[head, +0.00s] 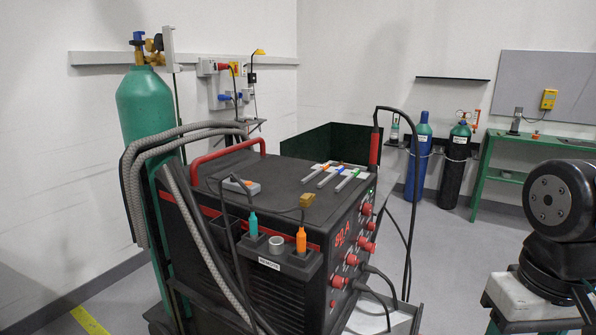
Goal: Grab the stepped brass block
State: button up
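A small brass-coloured block (307,201) shows in the head view on the front part of the dark welding machine's top (265,180). It sits just behind the orange-handled tool in the front holder. It is small here, and its steps are hard to make out. A thin dark cable or rod passes close by it. My gripper is not in view.
A teal-handled tool (253,225) and an orange-handled tool (301,240) stand in the front holder. A grey box (241,186) and a rack of coloured rods (337,175) lie on top. Hoses and a green cylinder (147,105) flank the left side.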

aim_at(307, 199)
jog(key=z, duration=0.05)
jog(key=k, duration=0.5)
jog(key=u, duration=0.7)
jog(key=i, duration=1.2)
jog(key=u, duration=0.1)
